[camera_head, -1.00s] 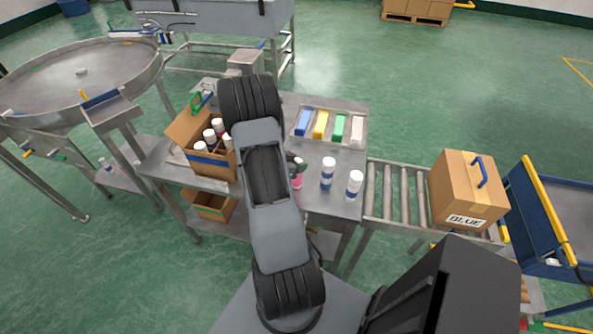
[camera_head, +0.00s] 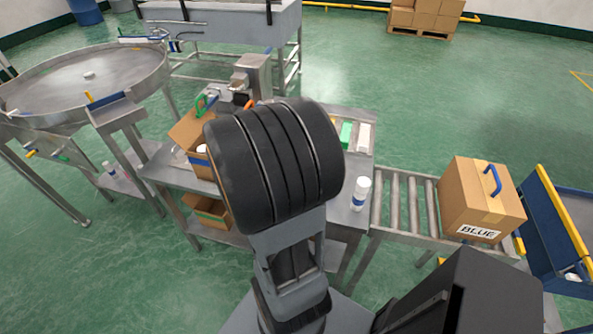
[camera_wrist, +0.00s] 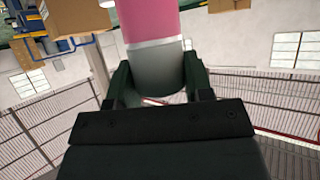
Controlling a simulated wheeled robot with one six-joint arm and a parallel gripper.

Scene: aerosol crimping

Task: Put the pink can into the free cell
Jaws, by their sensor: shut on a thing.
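The pink can (camera_wrist: 148,22) is in the wrist view at top centre, with a pink body and a grey-white end. My gripper (camera_wrist: 157,85) is shut around that grey-white end, one finger on each side. In the head view my arm hides both the gripper and the pink can. An open cardboard box (camera_head: 187,131) stands left of my arm on the steel table; a white-topped can shows in it. Its cells are mostly hidden behind my arm, so I cannot see a free one.
A white can with a blue band (camera_head: 361,193) stands at the table's right edge. Green (camera_head: 345,134) and white (camera_head: 364,137) blocks lie behind it. A closed box marked BLUE (camera_head: 482,200) sits on the roller conveyor (camera_head: 405,205). A blue cart (camera_head: 560,235) stands at right.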

